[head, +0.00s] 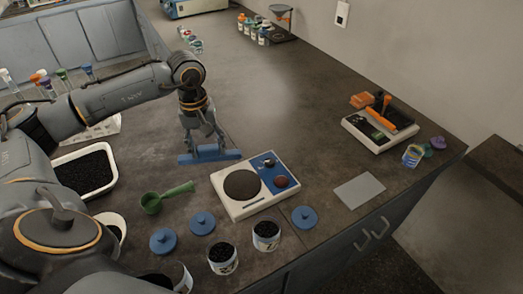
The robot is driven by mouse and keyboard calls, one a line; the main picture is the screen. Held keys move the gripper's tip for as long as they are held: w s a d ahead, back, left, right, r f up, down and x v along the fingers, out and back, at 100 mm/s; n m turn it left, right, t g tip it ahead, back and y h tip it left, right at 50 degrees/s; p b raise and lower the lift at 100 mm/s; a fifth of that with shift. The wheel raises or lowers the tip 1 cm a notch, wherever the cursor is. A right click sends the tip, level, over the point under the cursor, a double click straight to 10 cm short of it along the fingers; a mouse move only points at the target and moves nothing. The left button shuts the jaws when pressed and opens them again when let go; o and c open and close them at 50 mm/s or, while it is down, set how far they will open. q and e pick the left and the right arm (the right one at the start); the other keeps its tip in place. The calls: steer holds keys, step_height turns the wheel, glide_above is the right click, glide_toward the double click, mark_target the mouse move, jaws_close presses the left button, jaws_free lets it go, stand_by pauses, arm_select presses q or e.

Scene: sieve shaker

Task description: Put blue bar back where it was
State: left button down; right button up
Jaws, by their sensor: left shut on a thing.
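The blue bar (226,155) lies level, its long side running left to right, just behind the white device with the dark round plate. My left gripper (207,146) points down and is shut on the bar near its middle. I cannot tell whether the bar touches the bench or hangs just above it. My right gripper does not show.
The white device (229,204) stands right in front of the bar. A green scoop (165,197), blue lids (202,222) and jars of black grains (266,235) are near. A tray of black grains (75,181) stands left.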

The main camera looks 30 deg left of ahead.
arm_select(q)
steer(key=shift+w+d, duration=0.15)
steer(key=shift+d, duration=0.2)
steer(key=shift+w+f, duration=0.1)
steer(key=shift+w, duration=0.3)
steer(key=w+a+f+b, duration=0.1)
steer(key=w+f+b, duration=0.1)
steer(key=w+f, duration=0.1)
steer(key=w+a+f+b, duration=0.1)
steer(key=w+a+f, duration=0.1)
steer(key=w+f, duration=0.1)
steer(key=w+a+f+b, duration=0.2)
steer(key=w+f, duration=0.1)
steer(key=w, duration=0.2)
steer(key=shift+a+b, duration=0.1)
steer(key=shift+b, duration=0.2)
steer(key=shift+w+a+f, duration=0.15)
steer(key=shift+w+f, duration=0.1)
steer(key=shift+w, duration=0.05)
step_height(320, 180, down, 3)
steer(key=b, duration=0.3)
steer(key=shift+f, duration=0.15)
steer(key=shift+w+a, duration=0.1)
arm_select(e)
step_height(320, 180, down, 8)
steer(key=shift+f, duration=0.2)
